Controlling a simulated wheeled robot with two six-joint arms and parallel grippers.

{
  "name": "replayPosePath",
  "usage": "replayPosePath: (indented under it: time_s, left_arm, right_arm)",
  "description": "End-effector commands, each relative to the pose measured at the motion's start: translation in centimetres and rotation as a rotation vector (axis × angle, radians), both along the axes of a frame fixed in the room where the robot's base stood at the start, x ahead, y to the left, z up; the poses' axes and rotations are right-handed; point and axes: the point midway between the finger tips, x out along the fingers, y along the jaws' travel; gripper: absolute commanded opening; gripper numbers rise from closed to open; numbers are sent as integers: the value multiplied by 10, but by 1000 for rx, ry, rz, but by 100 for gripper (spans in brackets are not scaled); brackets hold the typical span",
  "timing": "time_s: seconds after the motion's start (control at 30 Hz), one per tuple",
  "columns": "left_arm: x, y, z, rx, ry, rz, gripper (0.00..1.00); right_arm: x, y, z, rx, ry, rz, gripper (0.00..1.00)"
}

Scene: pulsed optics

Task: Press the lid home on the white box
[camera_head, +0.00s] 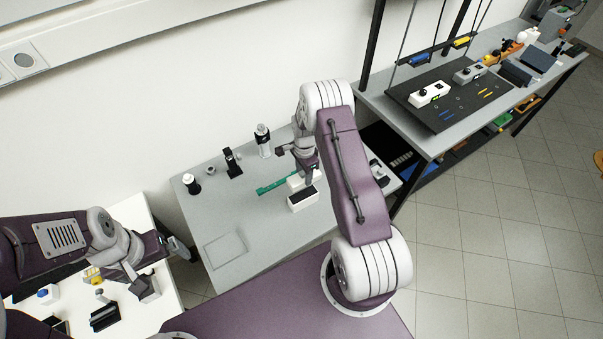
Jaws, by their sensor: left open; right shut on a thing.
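The white box (303,204) stands on the grey table, with a dark top face or opening that I cannot tell apart. My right gripper (306,180) points down just behind the box and is shut on a small white piece (294,181), which looks like the lid. The arm and fingers hide part of this piece, and I cannot tell whether it touches the box. My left gripper (145,282) is open over the white table at lower left, far from the box.
A green strip (271,187) lies left of the box.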

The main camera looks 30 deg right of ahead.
Motion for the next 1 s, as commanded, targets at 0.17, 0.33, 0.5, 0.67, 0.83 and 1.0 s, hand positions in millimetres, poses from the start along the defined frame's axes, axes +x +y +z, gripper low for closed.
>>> replayPosePath:
  time_s: [0.17,0.33,0.5,0.67,0.83,1.0]
  left_arm:
    - [0,0,-1,0,0,0,100]
    - [0,0,-7,0,0,0,100]
    - [0,0,-20,0,0,0,100]
    - [0,0,-37,0,0,0,100]
    - [0,0,-50,0,0,0,100]
    - [0,0,-51,0,0,0,100]
  right_arm:
    - [0,0,-1,0,0,1,0]
    - [0,0,-5,0,1,1,0]
    - [0,0,-20,0,0,1,0]
    - [0,0,-39,-1,-1,1,0]
    - [0,0,-55,-1,-1,2,0]
    - [0,0,-57,-1,-1,2,0]
